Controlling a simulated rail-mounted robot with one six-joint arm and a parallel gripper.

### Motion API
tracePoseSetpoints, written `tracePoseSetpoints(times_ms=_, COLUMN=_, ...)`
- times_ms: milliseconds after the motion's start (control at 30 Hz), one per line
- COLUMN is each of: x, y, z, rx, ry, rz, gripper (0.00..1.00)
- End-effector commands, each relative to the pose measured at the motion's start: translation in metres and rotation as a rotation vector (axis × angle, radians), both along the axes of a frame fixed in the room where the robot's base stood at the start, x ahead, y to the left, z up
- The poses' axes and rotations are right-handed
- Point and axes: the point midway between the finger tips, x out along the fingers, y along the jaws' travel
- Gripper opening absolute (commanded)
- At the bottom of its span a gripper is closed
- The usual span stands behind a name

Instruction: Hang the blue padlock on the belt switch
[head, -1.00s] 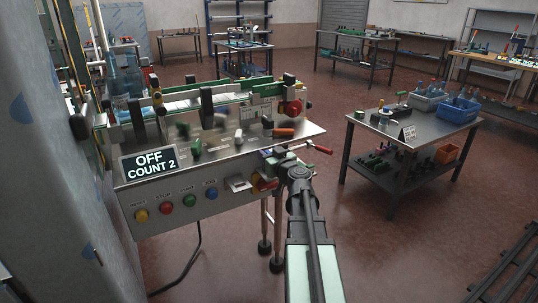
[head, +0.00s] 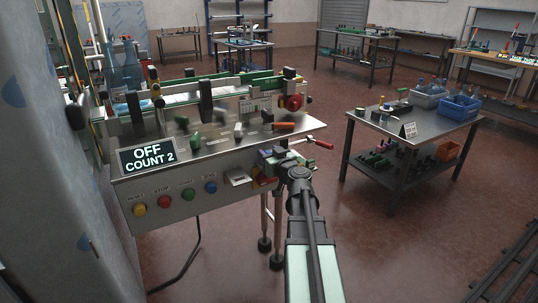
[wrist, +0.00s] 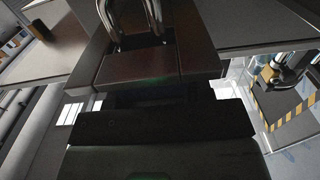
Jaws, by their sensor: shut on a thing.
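My gripper (head: 270,158) is shut at the front edge of the belt machine. A small patch of the blue padlock (head: 265,153) shows at the jaws in the head view. In the wrist view the padlock's metal shackle (wrist: 155,14) stands out beyond the dark jaws (wrist: 138,68); its body is mostly hidden between them. The belt switch (head: 263,183), red and yellow, is on the machine's front panel, just below my gripper and partly covered by my arm. I cannot tell whether the shackle touches the switch.
The belt machine (head: 160,210) carries a display reading OFF, COUNT 2 (head: 147,156) and several coloured buttons. A red-handled lever (head: 318,144) sticks out right of my gripper. Open floor lies between.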

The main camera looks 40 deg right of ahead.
Motion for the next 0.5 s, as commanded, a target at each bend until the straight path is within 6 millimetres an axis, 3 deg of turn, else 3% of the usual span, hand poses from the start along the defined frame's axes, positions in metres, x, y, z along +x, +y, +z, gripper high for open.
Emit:
tracePoseSetpoints(times_ms=433, x=-0.0003, y=0.0002, z=-0.0033, rx=-0.001, ry=0.001, rz=0.000, gripper=0.15)
tracePoseSetpoints(times_ms=467, x=-0.0003, y=0.0002, z=-0.0033, rx=-0.001, ry=0.001, rz=0.000, gripper=0.51)
tracePoseSetpoints(times_ms=500, x=-0.0003, y=0.0002, z=-0.0034, rx=-0.001, ry=0.001, rz=0.000, gripper=0.57)
